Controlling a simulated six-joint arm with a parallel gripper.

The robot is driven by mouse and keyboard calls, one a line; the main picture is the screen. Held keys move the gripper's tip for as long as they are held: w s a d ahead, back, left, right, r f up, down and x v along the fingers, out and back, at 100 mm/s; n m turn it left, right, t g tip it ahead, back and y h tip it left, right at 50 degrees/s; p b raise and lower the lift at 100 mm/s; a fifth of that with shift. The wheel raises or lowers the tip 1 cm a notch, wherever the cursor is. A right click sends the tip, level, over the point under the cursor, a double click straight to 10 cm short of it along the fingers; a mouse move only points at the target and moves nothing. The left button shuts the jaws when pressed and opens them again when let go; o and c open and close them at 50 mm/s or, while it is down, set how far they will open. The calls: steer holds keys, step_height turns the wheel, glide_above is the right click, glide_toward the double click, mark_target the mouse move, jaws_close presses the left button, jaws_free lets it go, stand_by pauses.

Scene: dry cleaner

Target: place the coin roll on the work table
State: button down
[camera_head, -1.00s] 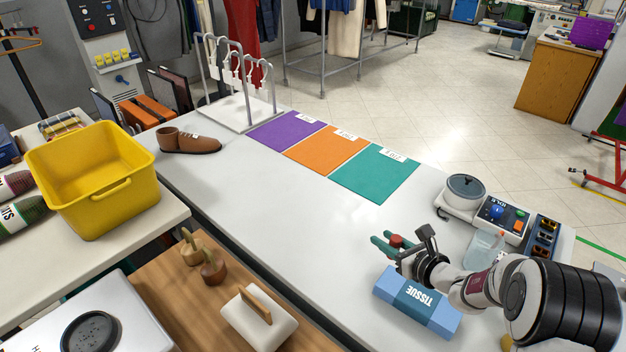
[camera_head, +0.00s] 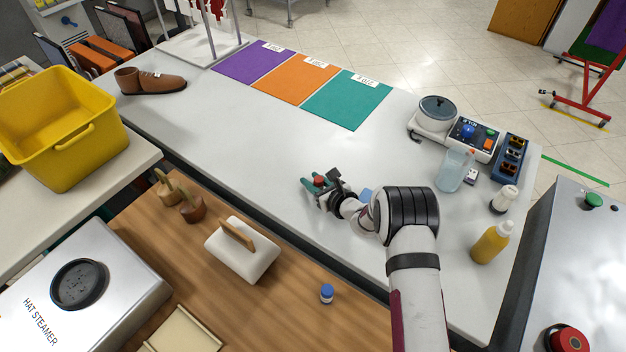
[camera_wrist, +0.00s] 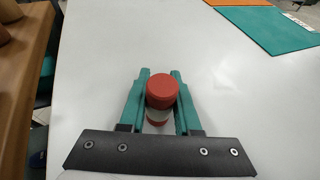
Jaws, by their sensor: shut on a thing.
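My gripper (camera_head: 314,184) has teal fingers and is over the near edge of the white work table (camera_head: 270,140). It is shut on the coin roll (camera_head: 319,181), a small cylinder with a red end. In the wrist view the coin roll (camera_wrist: 161,92) sits between the fingertips (camera_wrist: 160,98), red at the top and foot with a pale band between. Its lower end is close to the table top; I cannot tell whether it touches.
Purple, orange and teal mats (camera_head: 345,100) lie towards the back of the table. A brown shoe (camera_head: 150,81) is at the far left. A clear cup (camera_head: 453,170), a scale (camera_head: 436,116) and a yellow bottle (camera_head: 491,243) stand at the right. The table's middle is bare.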

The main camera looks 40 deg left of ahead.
steer(key=shift+f, duration=0.1)
steer(key=c, duration=0.6)
jaws_free()
